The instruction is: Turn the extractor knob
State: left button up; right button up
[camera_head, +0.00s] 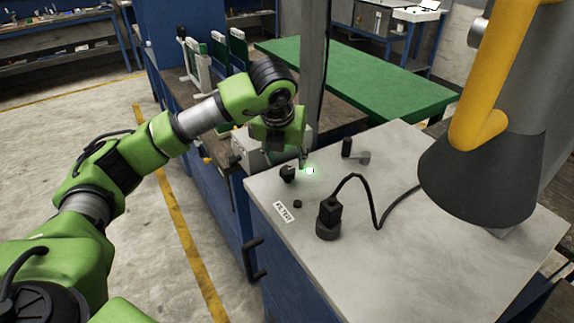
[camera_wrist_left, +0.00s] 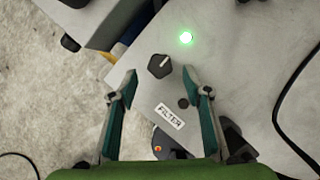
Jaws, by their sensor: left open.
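A black knob (camera_head: 288,174) sits on the light grey top of the cabinet, near its left edge, beside a lit green lamp (camera_head: 310,170). In the left wrist view the knob (camera_wrist_left: 160,66) has a white pointer line, and the green lamp (camera_wrist_left: 186,38) glows above right of it. My left gripper (camera_head: 302,162) hangs over the panel close to the knob. In the left wrist view its two teal-padded fingers (camera_wrist_left: 161,82) are apart and empty, with the knob just beyond and between their tips. My right gripper is not in view.
A small black button (camera_wrist_left: 183,103) and a "FILTER" label (camera_wrist_left: 170,116) are near the knob. A black plug with cable (camera_head: 329,218) stands on the cabinet top (camera_head: 400,255). A dark grey cone hood (camera_head: 480,180) with a yellow pipe hangs at right. A green table (camera_head: 350,75) is behind.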

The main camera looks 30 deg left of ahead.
pick_arm(q)
jog(key=v, duration=0.7)
jog(key=shift+r, duration=0.25)
jog(key=shift+s+f, duration=0.1)
